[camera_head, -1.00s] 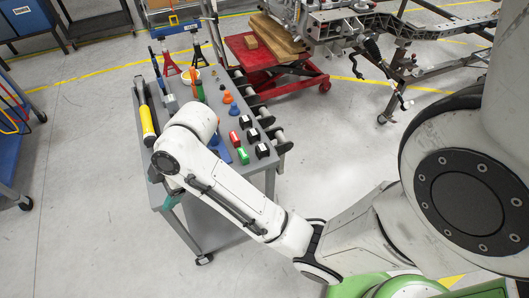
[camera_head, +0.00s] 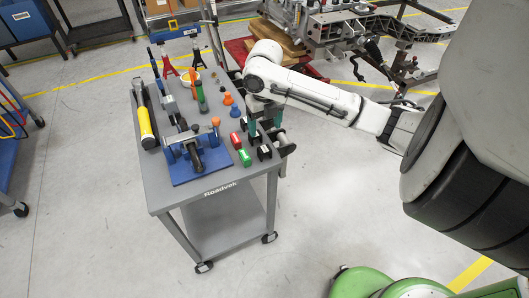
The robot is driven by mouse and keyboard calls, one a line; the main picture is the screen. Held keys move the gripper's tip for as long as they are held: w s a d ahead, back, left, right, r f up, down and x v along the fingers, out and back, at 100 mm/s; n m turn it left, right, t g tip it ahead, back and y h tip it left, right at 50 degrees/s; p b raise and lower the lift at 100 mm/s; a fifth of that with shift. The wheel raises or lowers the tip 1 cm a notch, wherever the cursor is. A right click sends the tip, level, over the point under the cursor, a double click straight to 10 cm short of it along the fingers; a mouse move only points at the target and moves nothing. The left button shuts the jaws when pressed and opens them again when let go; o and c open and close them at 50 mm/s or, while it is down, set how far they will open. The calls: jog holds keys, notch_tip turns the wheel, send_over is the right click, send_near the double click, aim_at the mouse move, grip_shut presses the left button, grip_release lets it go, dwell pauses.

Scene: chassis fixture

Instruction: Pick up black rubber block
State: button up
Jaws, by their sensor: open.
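A black rubber block (camera_head: 264,152) sits near the right edge of the grey cart top, just in front of my gripper. Other black blocks behind it are partly hidden by my gripper. My gripper (camera_head: 264,132) points down over this right edge, with its teal fingers apart and no held thing visible between them. Its fingertips are close to the black blocks. I cannot tell whether they touch one or straddle it.
A red lift cart with boards stands behind.

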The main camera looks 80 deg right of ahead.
send_over(263, 146)
jog(key=f, duration=0.4)
jog(key=shift+s+f, duration=0.35)
jog(key=shift+w+a+f+p, duration=0.15)
jog(key=shift+f+p, duration=0.15)
jog(key=shift+f, duration=1.1)
jog(key=shift+w+d+f+p, duration=0.1)
jog(key=shift+f+p, duration=0.15)
jog(key=shift+f, duration=1.15)
jog(key=shift+c, duration=0.3)
jog(key=c, duration=1)
jog(key=shift+r, duration=0.15)
jog(key=shift+r, duration=0.5)
jog(key=s+a+r+b, duration=0.3)
jog(key=s+a+r, duration=0.3)
jog(key=s+r, duration=0.5)
jog(key=shift+s+a+r, duration=0.2)
jog(key=shift+s+r, duration=0.2)
jog(key=shift+s, duration=0.4)
